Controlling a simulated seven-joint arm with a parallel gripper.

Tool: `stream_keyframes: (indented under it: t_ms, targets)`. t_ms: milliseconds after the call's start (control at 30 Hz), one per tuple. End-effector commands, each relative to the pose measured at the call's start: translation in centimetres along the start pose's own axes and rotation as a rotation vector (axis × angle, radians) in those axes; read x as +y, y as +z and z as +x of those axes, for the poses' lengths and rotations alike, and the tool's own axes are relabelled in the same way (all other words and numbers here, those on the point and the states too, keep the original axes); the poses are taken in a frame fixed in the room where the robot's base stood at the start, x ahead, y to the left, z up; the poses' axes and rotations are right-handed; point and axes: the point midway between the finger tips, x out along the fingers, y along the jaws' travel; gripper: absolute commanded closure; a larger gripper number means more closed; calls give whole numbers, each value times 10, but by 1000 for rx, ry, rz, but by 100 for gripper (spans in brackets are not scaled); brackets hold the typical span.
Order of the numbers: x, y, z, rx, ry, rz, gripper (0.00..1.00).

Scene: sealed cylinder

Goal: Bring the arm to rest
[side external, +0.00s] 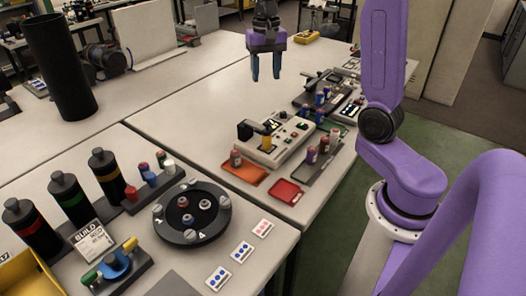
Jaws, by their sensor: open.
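My gripper (266,68) hangs above the back part of the table, with its two blue fingers pointing down and apart. It is open and nothing shows between the fingers. It is well clear of the table top and of everything on it. My purple arm stands at the right side of the view.
A grey machine (268,141) with a yellow part stands mid-table, an orange tray (245,173) and a red tray (285,192) before it. A round black turntable (191,236), several dark bottles (70,198) and a tall black cylinder (60,68) stand left. White table (170,110) is bare between.

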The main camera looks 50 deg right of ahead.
Motion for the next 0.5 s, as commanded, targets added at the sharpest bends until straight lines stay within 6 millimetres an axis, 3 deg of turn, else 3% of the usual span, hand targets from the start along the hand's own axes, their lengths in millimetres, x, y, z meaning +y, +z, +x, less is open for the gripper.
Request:
stream_keyframes:
  t_ms: [200,500]
  targets:
    - [-28,62,7,3,-3,-322,50]
    - [-37,151,20,11,-9,-767,50]
